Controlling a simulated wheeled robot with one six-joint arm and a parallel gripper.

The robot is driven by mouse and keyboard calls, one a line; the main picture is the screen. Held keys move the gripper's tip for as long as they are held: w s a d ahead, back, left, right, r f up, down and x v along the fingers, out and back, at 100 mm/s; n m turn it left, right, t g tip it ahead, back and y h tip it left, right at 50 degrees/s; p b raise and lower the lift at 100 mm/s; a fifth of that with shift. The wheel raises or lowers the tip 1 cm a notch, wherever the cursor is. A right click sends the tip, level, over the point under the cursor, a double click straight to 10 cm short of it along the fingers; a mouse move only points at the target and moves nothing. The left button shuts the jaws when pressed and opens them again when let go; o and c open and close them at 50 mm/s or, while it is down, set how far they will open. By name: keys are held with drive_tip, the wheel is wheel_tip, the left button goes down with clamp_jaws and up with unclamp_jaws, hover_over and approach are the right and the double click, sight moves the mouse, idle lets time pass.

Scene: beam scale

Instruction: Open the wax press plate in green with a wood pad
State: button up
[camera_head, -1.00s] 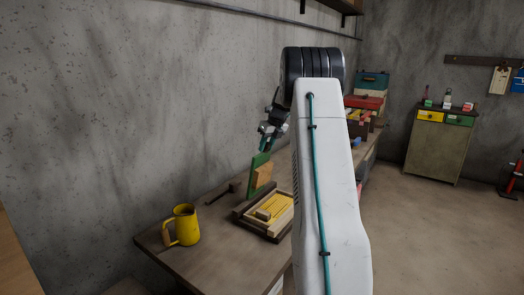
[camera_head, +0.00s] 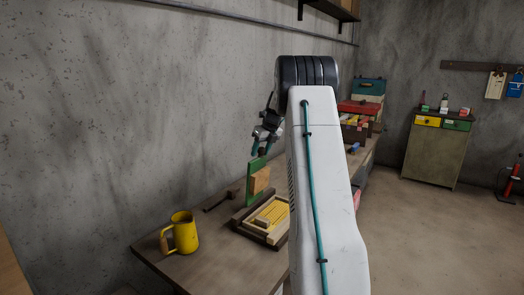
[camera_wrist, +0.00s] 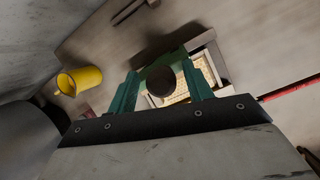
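The green press plate (camera_head: 250,187) stands raised, about upright, above the back of the wax press base (camera_head: 243,223) on the workbench. Its wood pad (camera_head: 260,181) faces right, toward the base. A yellow slatted or sheet-like surface (camera_head: 268,214) lies in the base. In the wrist view, a dark round knob (camera_wrist: 161,80) is between the two teal fingers of my gripper (camera_wrist: 163,86), with gaps seen on both sides. The green plate's edge (camera_wrist: 158,60) shows just beyond the knob.
A yellow mug (camera_head: 183,233) stands at the bench's near left. A dark hammer-like tool (camera_head: 219,201) lies behind the press. Stacked boxes (camera_head: 366,92) stand at the bench's far end. The concrete wall is close on the left. My arm hides part of the bench.

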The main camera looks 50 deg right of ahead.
drive_tip(key=v, duration=0.7)
drive_tip(key=shift+r, duration=0.35)
drive_tip(key=shift+s, duration=0.15)
